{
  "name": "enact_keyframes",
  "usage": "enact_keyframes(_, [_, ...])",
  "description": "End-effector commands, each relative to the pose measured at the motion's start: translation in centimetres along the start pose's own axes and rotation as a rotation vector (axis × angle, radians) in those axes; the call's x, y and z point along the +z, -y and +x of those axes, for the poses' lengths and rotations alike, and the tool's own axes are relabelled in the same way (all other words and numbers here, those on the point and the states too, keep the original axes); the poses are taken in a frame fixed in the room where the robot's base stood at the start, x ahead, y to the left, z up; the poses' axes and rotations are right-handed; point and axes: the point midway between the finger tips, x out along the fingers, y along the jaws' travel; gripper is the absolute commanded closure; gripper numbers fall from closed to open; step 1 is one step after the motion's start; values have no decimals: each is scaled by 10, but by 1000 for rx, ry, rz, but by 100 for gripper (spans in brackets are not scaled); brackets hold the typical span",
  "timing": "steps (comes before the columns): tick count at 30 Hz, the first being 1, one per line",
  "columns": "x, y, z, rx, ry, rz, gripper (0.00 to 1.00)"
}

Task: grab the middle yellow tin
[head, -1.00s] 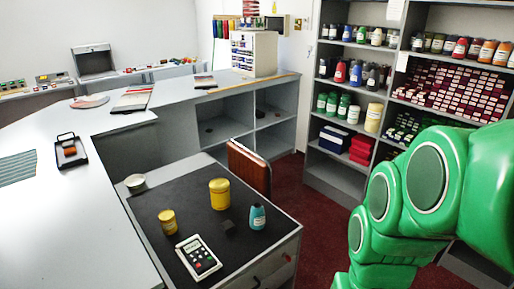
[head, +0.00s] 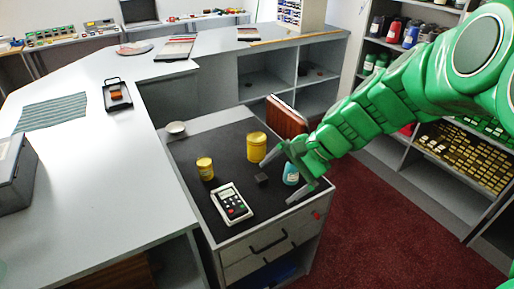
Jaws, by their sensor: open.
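Two yellow tins stand upright on the dark top of a low drawer cabinet (head: 205,222). The larger yellow tin (head: 256,150) is towards the back, near the centre of the picture. The smaller yellow tin (head: 205,169) is to its left and nearer. I see no third yellow tin on this top, so I cannot tell which one is the middle one. My gripper (head: 277,186) is open and empty, reaching in from the right. Its fingers are to the right of and nearer than the larger tin, apart from it, and partly cover a blue bottle (head: 291,176).
A small dark block (head: 262,179) lies by the fingers. A keypad device (head: 231,204) lies in front of the tins, and a pale round dish (head: 176,128) is at the back left. A brown upright panel (head: 287,117) stands behind the cabinet. Stocked shelves (head: 465,150) are at right.

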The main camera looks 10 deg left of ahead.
Motion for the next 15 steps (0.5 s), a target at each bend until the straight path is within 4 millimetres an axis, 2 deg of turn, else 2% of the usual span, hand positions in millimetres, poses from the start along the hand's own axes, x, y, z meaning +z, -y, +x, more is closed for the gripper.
enact_keyframes(3, [-18, 26, 10, -61, 24, 67, 0])
enact_keyframes(8, [-44, 59, 25, -141, 56, 168, 0])
enact_keyframes(15, [-89, 102, 47, -256, 99, 331, 0])
